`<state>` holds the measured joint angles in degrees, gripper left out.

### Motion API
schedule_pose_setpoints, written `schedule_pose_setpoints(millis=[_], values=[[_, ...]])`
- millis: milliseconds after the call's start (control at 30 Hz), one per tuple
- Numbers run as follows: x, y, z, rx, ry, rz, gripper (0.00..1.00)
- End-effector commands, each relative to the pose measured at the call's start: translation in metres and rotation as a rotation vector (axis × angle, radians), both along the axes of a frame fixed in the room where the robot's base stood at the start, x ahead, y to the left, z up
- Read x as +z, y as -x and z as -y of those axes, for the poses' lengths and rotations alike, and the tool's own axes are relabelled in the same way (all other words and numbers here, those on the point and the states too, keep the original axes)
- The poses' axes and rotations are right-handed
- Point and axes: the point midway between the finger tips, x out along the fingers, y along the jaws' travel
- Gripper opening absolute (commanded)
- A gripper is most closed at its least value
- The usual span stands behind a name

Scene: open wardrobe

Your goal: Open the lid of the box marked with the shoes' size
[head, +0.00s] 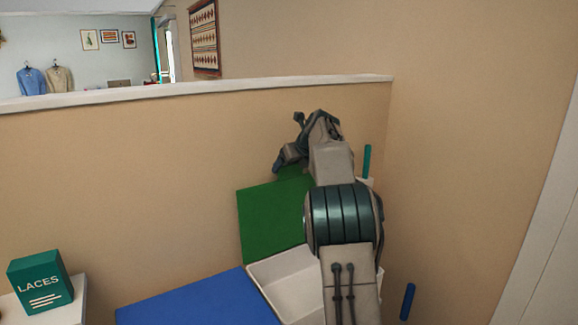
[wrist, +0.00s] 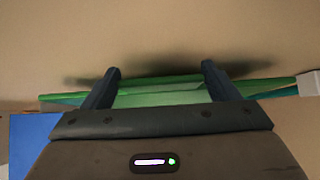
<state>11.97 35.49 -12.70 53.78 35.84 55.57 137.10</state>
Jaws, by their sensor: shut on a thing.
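A white box (head: 280,285) stands open at the lower middle of the head view, and part of its bare inside shows. Its green lid (head: 268,220) is tilted steeply up at the back, near the tan wall. My gripper (head: 283,160) is at the lid's top edge. In the wrist view the two dark fingers of my gripper (wrist: 160,68) stand on either side of a light green part of the lid (wrist: 160,98) and are shut on it. My arm hides the right side of the box. No size mark is readable.
A blue lid or panel (head: 200,302) lies left of the white box. A teal box reading LACES (head: 40,284) stands on a white surface at far left. A teal rod (head: 367,160) and a blue rod (head: 408,301) show at right. A low tan wall (head: 130,180) stands close behind.

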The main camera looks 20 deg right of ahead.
Motion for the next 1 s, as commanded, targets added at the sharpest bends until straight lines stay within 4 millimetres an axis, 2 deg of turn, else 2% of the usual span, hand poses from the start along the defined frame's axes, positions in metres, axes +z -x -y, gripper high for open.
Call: schedule_pose_setpoints(millis=[433, 467, 500, 800, 1000], values=[[0.0, -0.001, -0.001, -0.002, -0.004, -0.003, 0.41], [0.0, -0.001, -0.001, -0.002, -0.004, -0.003, 0.87], [0.0, -0.001, -0.001, -0.001, -0.004, -0.003, 0.98], [0.002, 0.001, 0.0, -0.001, -0.001, -0.003, 1.0], [0.021, 0.02, 0.004, -0.002, -0.001, 0.0, 1.0]])
